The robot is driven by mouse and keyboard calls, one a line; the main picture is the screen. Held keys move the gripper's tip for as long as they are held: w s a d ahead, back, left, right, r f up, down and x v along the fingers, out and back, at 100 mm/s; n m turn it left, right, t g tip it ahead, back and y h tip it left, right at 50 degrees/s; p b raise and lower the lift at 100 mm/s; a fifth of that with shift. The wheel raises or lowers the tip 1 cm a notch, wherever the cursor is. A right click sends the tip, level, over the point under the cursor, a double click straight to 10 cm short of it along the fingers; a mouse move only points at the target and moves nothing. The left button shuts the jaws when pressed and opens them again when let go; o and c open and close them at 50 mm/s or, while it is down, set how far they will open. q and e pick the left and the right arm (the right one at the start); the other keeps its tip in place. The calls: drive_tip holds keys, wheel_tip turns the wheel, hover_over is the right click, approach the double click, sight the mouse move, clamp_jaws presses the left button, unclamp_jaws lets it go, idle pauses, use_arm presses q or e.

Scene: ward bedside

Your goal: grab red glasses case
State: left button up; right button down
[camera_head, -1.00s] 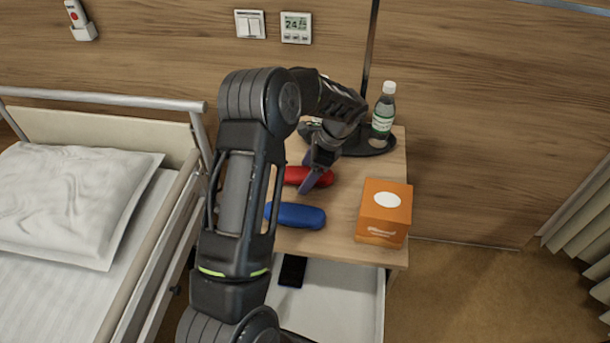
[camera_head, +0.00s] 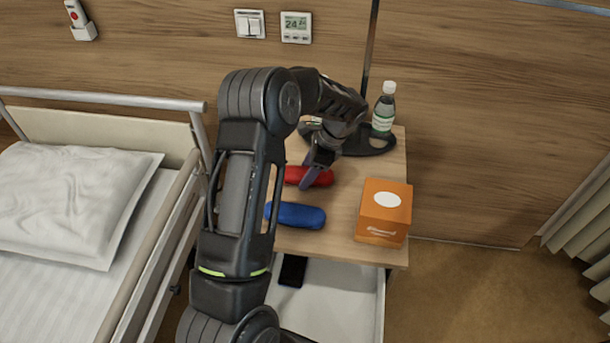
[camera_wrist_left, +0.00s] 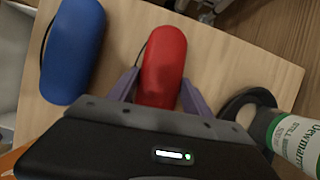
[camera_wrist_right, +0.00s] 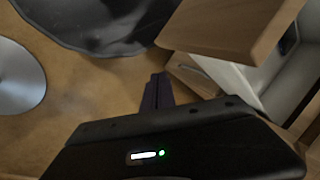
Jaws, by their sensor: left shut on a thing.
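The red glasses case (camera_head: 323,178) lies on the bedside table behind the blue glasses case (camera_head: 297,215). My left gripper (camera_head: 313,178) reaches down over the red case and hides part of it. In the left wrist view, the red case (camera_wrist_left: 165,62) sits between the two purple fingers of my left gripper (camera_wrist_left: 160,92), which is shut on its sides. The blue case (camera_wrist_left: 73,50) lies apart to the left there. My right gripper (camera_wrist_right: 158,92) shows only in the right wrist view, low beside the furniture, with its fingers together and nothing between them.
An orange box (camera_head: 384,212) stands at the table's front right. A bottle (camera_head: 384,110) and a black lamp base (camera_head: 375,146) stand at the back. Below the table (camera_head: 343,237), an open white drawer (camera_head: 335,300) holds a dark phone (camera_head: 292,270). The bed (camera_head: 75,215) is left.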

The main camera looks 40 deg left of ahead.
use_arm(q)
drive_tip(key=c, duration=0.3)
wheel_tip(320, 180, up, 10)
drive_tip(key=shift+r, duration=0.1)
idle(0.5)
